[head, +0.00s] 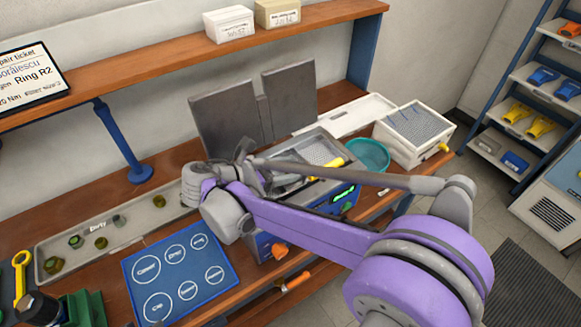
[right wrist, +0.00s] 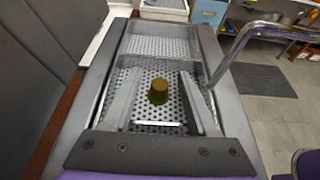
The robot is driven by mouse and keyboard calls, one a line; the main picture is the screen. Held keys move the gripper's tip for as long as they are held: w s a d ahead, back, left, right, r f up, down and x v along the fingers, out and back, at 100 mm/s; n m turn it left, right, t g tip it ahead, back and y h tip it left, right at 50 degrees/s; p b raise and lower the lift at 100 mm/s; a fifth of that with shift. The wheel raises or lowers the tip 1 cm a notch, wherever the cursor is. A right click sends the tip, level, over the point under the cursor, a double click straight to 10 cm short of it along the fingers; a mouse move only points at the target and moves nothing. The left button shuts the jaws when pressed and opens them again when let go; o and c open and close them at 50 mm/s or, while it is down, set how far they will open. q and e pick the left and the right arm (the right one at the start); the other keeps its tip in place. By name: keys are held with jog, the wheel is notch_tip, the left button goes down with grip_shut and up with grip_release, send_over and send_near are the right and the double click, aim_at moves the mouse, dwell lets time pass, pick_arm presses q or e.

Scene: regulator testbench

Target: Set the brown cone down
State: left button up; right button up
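The brown cone (right wrist: 158,87) stands upright on the perforated metal floor (right wrist: 150,116) of a grey basin in the right wrist view. My right gripper (right wrist: 158,100) is open, with one finger on each side of the cone and a visible gap to both. In the head view, my purple right arm reaches from the lower right to the bench machine (head: 345,199) with the basin. The cone cannot be made out there, and my right fingers are hard to tell apart from the basin. My left gripper is not in view.
A teal bowl (head: 368,154) and a white perforated box (head: 415,130) stand right of the machine. A blue mat (head: 180,270) with white circles and a long tray (head: 130,230) with small parts lie to the left. Dark panels (head: 226,110) stand behind.

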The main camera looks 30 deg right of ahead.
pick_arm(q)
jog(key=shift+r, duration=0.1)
pick_arm(e)
jog(key=shift+r, duration=0.1)
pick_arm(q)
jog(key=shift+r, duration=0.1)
pick_arm(e)
jog(key=shift+a+r, duration=0.2)
jog(key=shift+a, duration=0.05)
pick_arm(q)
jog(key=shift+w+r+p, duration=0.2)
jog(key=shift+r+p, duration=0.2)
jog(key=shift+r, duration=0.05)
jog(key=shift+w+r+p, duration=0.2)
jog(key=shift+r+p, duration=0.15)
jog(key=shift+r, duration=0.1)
pick_arm(e)
jog(key=v, duration=1)
jog(key=shift+a+r, duration=0.15)
jog(key=shift+a, duration=0.1)
jog(key=shift+a+r, duration=0.15)
jog(key=shift+a, duration=0.3)
jog(key=shift+s, duration=0.1)
